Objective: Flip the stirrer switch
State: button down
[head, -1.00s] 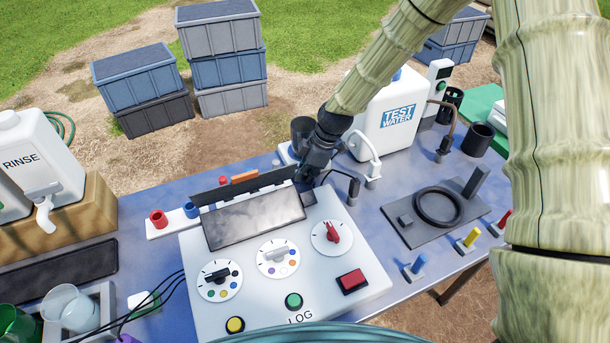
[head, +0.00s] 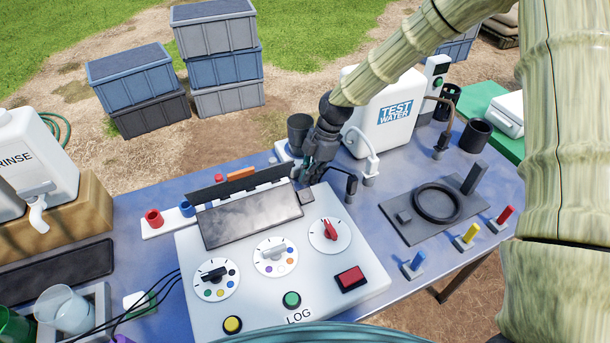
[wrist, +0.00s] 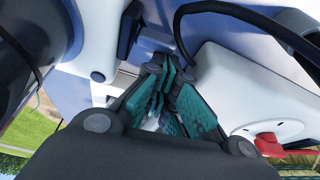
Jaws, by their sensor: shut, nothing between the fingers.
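A dark cup (head: 299,130) stands behind the gripper beside a white base (head: 284,150), which looks like the stirrer. The gripper partly hides this base. I cannot make out the stirrer switch clearly in either view. I cannot tell whether the fingertips touch anything.
A TEST WATER container (head: 383,120) and a tap (head: 368,165) stand close right of my gripper. Thin dark cables cross the table at left.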

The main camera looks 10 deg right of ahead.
jog(key=shift+d+n, duration=0.3)
jog(key=shift+n, duration=0.1)
jog(key=shift+a, duration=0.1)
jog(key=shift+s, duration=0.2)
jog(key=shift+s+d+p, duration=0.3)
jog(key=shift+s+d, duration=0.15)
jog(key=shift+s, duration=0.05)
jog(key=shift+r, duration=0.15)
jog(key=w+p+v, duration=0.1)
jog(key=p+v, duration=0.5)
jog(key=v, duration=0.3)
jog(key=shift+r, duration=0.3)
